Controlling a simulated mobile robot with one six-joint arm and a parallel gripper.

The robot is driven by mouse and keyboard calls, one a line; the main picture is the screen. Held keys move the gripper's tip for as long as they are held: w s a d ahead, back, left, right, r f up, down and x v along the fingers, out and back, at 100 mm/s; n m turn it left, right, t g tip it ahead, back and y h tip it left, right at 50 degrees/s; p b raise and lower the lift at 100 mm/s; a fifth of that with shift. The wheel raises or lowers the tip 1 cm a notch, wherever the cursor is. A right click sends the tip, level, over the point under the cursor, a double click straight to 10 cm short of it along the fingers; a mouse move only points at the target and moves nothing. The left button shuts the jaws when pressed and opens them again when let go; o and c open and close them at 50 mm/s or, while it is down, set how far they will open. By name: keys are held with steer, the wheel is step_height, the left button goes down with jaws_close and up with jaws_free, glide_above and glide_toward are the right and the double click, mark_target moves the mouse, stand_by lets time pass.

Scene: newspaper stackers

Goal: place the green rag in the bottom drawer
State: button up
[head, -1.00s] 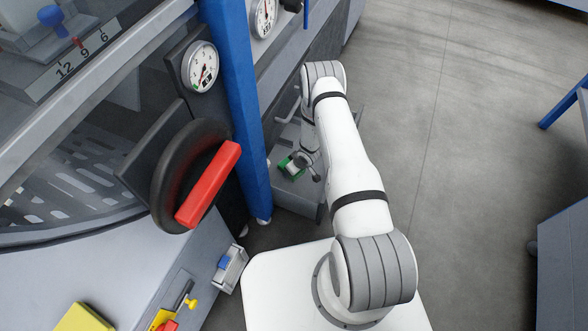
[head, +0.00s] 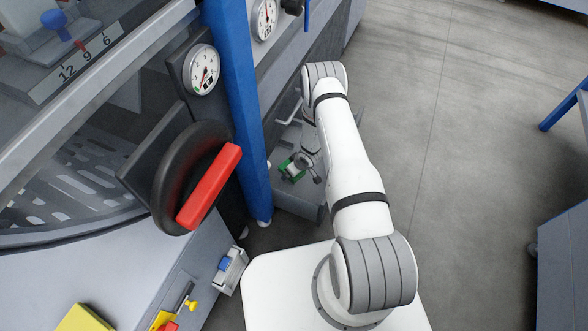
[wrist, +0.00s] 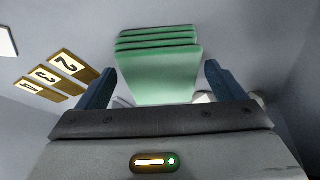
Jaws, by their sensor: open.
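The green rag (wrist: 158,75) is a folded, layered pad near the middle of the wrist view. In the head view, green (head: 288,170) shows low at the end of my arm, partly hidden by my gripper. The open grey bottom drawer (head: 298,204) is beside the blue post, and the rag appears to lie inside it. My gripper (wrist: 158,80) is open, with one blue finger on each side of the rag and gaps visible at both sides. In the head view my gripper (head: 303,165) is over the drawer.
A blue post (head: 243,110) stands left of my arm. A black wheel with a red handle (head: 208,187) and a dial (head: 202,69) are further left. Number plates (wrist: 56,75) show in the wrist view. Grey floor (head: 440,190) on the right is free.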

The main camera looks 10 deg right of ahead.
steer(key=s+d+r+m+h+p, duration=0.2)
steer(key=d+r, duration=0.1)
steer(key=r, duration=1.7)
steer(key=s+d+r+m+h+p, duration=0.1)
steer(key=s+d+r+p, duration=0.1)
steer(key=r, duration=1.8)
steer(key=s+a+r+m+g, duration=0.1)
steer(key=s+a+r, duration=0.1)
steer(key=s+r, duration=0.8)
steer(key=s+a+r+m+g, duration=0.1)
steer(key=s+a+r+m, duration=0.1)
steer(key=s+r, duration=0.9)
steer(key=s+a, duration=0.1)
steer(key=s, duration=0.2)
steer(key=shift+s+g+y, duration=0.3)
steer(key=shift+s+g, duration=0.05)
steer(key=shift+g, duration=0.05)
